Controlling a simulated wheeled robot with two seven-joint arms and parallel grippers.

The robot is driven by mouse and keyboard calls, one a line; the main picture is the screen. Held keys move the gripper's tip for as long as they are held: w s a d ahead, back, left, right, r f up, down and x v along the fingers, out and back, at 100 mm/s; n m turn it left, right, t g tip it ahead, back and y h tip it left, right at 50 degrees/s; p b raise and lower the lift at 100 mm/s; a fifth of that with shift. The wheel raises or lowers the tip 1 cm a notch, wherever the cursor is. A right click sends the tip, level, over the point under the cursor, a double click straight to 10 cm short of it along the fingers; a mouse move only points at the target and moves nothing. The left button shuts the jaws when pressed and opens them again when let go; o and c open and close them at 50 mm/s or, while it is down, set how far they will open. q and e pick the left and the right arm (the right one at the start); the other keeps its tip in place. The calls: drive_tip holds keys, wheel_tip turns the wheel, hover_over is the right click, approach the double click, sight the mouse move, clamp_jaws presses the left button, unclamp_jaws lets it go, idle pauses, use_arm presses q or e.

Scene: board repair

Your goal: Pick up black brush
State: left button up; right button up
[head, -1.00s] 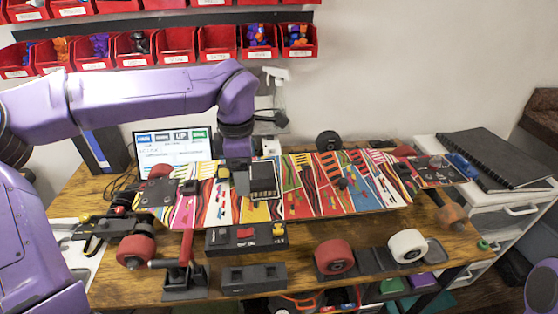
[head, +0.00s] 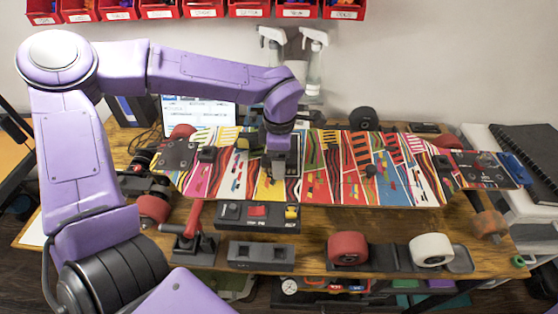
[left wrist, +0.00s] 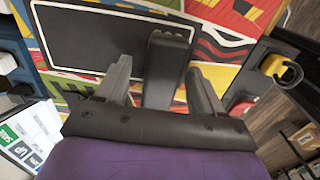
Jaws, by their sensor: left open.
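A dark, upright piece that looks like the black brush (left wrist: 167,65) stands between the two fingers of my left gripper (left wrist: 160,72) in the left wrist view. The fingers are open, one on each side of it, with gaps visible. In the head view my left gripper (head: 282,165) points down over the middle-left of the colourful skateboard deck (head: 345,185). There it hides most of what lies beneath it. My right gripper is not in view.
A black switch box (head: 257,215), a grey block (head: 261,256) and a red-handled clamp (head: 192,235) stand in front of the deck. A red wheel (head: 347,248) and a white wheel (head: 431,250) are at front right. Spray bottles (head: 314,62) stand behind.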

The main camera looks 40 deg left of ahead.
use_arm(q)
drive_tip(key=shift+s, duration=0.1)
drive_tip(key=c, duration=1.1)
drive_tip(key=shift+o, duration=0.2)
wheel_tip(320, 180, up, 3)
drive_tip(key=shift+f, duration=0.1)
drive_tip(key=s+d+r+b, duration=0.2)
drive_tip(key=s+d+r, duration=0.6)
drive_tip(key=d+r, duration=0.2)
drive_tip(key=shift+d, duration=0.8)
